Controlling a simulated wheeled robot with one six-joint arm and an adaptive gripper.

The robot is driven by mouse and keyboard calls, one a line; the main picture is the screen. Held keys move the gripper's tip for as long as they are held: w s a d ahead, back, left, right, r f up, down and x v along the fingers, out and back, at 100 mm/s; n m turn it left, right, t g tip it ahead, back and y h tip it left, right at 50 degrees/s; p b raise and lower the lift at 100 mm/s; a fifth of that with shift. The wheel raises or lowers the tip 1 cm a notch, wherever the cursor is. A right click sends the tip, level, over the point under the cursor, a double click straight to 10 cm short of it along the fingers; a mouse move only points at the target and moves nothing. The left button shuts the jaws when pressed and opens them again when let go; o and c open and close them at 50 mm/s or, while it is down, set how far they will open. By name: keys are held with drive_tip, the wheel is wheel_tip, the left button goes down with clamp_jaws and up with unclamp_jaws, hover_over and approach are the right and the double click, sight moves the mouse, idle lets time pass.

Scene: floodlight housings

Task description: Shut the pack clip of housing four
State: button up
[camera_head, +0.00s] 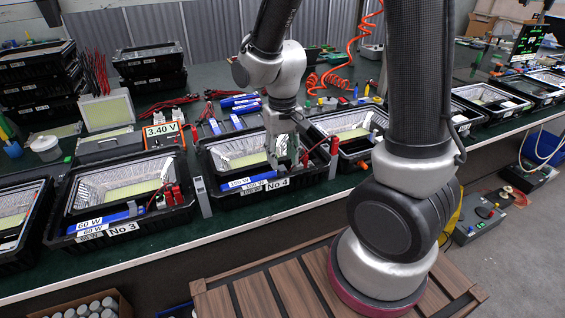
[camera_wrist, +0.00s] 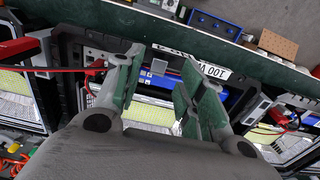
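Housing four (camera_head: 205,165) is an open black frame with a silver reflector and a "No 4" label, on the green bench in the head view. A blue pack (camera_head: 247,184) lies along its front wall; it also shows in the wrist view (camera_wrist: 206,97). My gripper (camera_head: 287,163) points down over the front part of this housing. In the wrist view, my gripper's green-padded fingers (camera_wrist: 160,72) are apart, with nothing held between them. A small grey piece (camera_wrist: 158,67) at the pack shows between them, possibly the clip; I cannot tell whether it is shut.
Housing three (camera_head: 66,205) stands to the left, with more housings on both sides. A meter reading 3.40 V (camera_head: 162,134) stands behind. A narrow bench strip (camera_head: 230,222) in front is clear.

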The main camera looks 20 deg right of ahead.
sight(282, 174)
drive_tip(key=shift+f, duration=1.45)
clamp_jaws()
